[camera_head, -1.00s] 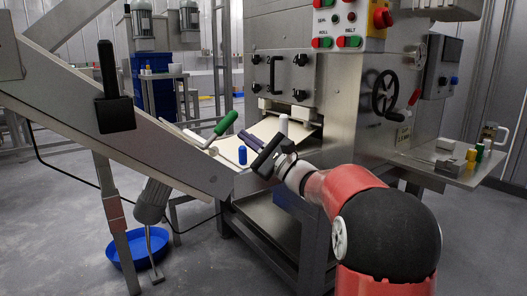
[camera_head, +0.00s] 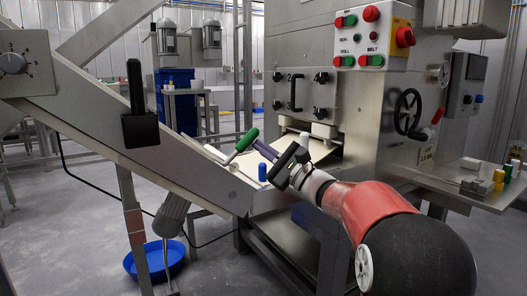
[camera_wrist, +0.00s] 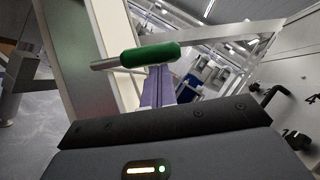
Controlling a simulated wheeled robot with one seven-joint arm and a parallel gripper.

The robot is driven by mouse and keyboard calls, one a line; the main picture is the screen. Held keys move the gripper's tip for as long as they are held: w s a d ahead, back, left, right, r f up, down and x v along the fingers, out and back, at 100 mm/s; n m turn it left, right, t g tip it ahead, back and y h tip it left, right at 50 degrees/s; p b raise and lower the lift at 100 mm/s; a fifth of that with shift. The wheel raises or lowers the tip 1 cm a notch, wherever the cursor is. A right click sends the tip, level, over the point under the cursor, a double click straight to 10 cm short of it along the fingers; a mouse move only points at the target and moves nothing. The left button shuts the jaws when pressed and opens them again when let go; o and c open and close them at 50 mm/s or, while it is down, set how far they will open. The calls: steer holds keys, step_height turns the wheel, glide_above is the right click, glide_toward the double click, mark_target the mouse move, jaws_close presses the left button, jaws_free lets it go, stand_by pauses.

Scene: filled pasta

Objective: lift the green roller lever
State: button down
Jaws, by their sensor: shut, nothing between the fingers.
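The green roller lever has a thick green grip (camera_head: 247,139) on a thin metal rod, slanting up to the right beside the belt in the head view. In the wrist view the green grip (camera_wrist: 150,54) lies nearly level across the upper middle, with its rod to the left. My gripper (camera_head: 257,144) has purple fingers that are together and empty. Their tips are close to the grip, on its right in the head view. In the wrist view my gripper (camera_wrist: 160,70) ends just below the grip. I cannot tell whether they touch.
The steel machine body (camera_head: 365,110) rises behind and to the right. A slanted steel frame (camera_head: 100,125) with a black handle (camera_head: 139,120) stands left. A blue basin (camera_head: 155,260) is on the floor.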

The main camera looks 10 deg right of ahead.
mark_target(254, 135)
steer(key=shift+s+a+r+n, duration=0.1)
steer(key=shift+a+r+n, duration=0.05)
steer(key=shift+r+n, duration=0.15)
steer(key=shift+s+a+r+n+g+y, duration=0.1)
steer(key=shift+a+r+n+g+y, duration=0.15)
steer(key=shift+r+n+g, duration=0.45)
steer(key=shift+s+a+r+n+g+y, duration=0.15)
steer(key=shift+a+r+n+g, duration=0.2)
steer(key=shift+n+g, duration=0.4)
steer(key=shift+a+r+n+g, duration=0.45)
steer(key=shift+r+n, duration=0.15)
steer(key=shift+n, duration=0.55)
steer(key=shift+s+a+r+n+g+h+p, duration=0.2)
steer(key=shift+a+r+n+g+h, duration=0.25)
steer(key=shift+a+n, duration=0.4)
steer(key=shift+s+a+r+n+g+h+p, duration=0.1)
steer(key=shift+s+a+r+n+g+h, duration=0.35)
steer(key=shift+n, duration=0.7)
steer(key=shift+w+a, duration=0.1)
steer(key=shift+w, duration=0.05)
